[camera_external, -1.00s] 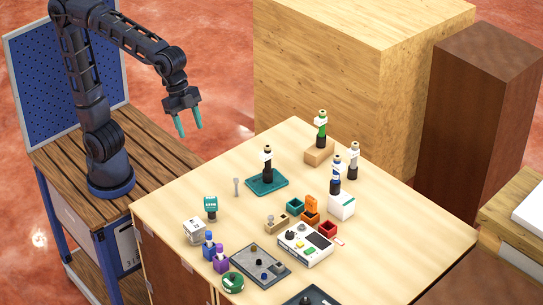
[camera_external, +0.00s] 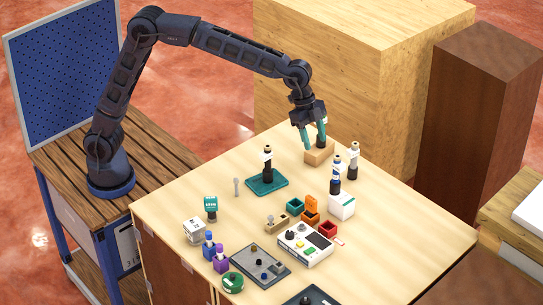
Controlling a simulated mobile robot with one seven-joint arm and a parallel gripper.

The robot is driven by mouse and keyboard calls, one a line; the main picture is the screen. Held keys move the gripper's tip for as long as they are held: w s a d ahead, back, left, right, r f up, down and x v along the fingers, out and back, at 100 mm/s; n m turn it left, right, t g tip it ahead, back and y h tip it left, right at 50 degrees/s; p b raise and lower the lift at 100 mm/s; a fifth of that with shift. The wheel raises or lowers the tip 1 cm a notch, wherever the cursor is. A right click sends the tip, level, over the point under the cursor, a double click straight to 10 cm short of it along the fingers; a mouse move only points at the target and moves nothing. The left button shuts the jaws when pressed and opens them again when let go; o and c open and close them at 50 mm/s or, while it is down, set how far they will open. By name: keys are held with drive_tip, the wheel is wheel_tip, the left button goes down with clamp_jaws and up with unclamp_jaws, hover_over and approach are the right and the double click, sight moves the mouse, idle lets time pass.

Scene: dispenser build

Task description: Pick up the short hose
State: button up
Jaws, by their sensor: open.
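My gripper (camera_external: 314,143) is open, with its two teal fingers pointing down just above the wooden block (camera_external: 319,156) at the back of the table. The green-and-black bottle-like piece on that block is mostly hidden by the fingers; I cannot tell whether they touch it or stand around it. I cannot make out for sure which thing is the short hose. A dark green ring-shaped coil (camera_external: 232,283) lies at the table's front left, well away from my gripper.
A dark piece with a white top (camera_external: 267,168) stands on a teal mat (camera_external: 278,188). Similar bottles (camera_external: 353,161) stand at the right, near a white box (camera_external: 341,207). Small bins (camera_external: 327,229), a control box (camera_external: 305,246) and a grey tray (camera_external: 243,259) crowd the front. The table's right side is clear.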

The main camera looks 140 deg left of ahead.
approach(343, 166)
drive_tip(key=shift+s+f, duration=1.15)
drive_tip(key=shift+s, duration=0.05)
drive_tip(key=x, duration=1)
drive_tip(key=shift+w+f, duration=0.25)
drive_tip(key=c, duration=1)
clamp_jaws()
drive_tip(key=shift+r, duration=0.1)
drive_tip(key=shift+w+r, duration=1.4)
drive_tip(key=shift+r, duration=8.4)
wheel_tip(343, 166, down, 20)
drive_tip(key=shift+r, duration=0.25)
